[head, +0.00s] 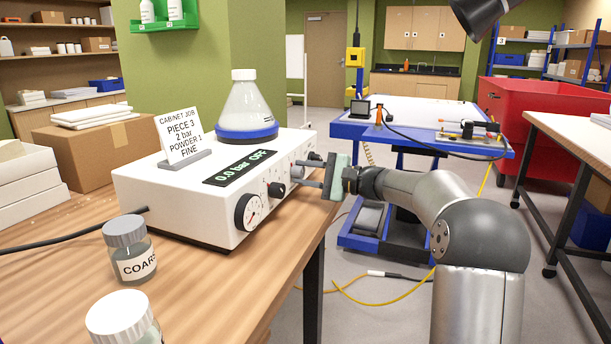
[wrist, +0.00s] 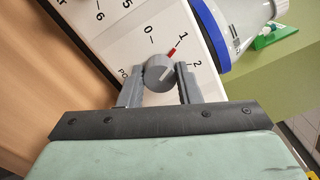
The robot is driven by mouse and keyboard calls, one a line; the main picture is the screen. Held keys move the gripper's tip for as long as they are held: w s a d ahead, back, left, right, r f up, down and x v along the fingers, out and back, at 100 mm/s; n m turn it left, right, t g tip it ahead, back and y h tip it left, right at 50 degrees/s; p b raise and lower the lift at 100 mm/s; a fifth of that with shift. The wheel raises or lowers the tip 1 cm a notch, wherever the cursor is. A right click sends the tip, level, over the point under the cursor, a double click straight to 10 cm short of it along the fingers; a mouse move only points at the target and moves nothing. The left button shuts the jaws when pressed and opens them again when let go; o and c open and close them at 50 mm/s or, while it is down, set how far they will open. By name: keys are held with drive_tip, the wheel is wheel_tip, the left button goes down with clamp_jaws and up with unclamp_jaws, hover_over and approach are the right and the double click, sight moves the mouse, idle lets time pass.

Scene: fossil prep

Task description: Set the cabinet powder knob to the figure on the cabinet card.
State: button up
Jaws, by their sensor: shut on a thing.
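The cabinet card (head: 183,137) stands on the white cabinet (head: 170,200) in the head view and reads "PIECE 3, 2 bar, POWDER 1, FINE". The powder knob (wrist: 157,68) is grey and round in the wrist view, on a white panel with figures 0, 1 and 2 around it. Its red mark points at or very near the 1. My gripper (wrist: 160,76) is shut on the knob, one finger on each side. In the head view my gripper (head: 310,175) reaches the cabinet's front from the right, and the fingers partly hide the knob.
The cabinet display (head: 240,167) reads "0.0 bar OFF". A gauge (head: 249,211) and a black knob (head: 277,190) are on the same front. A flask (head: 246,105) stands on top. Jars (head: 130,250) stand on the wooden table at front left.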

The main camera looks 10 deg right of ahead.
drive_tip(key=o, duration=1)
drive_tip(key=shift+d, duration=0.1)
drive_tip(key=p+v, duration=0.1)
drive_tip(key=v, duration=1.6)
drive_tip(key=shift+s+d, duration=0.1)
drive_tip(key=shift+d, duration=0.05)
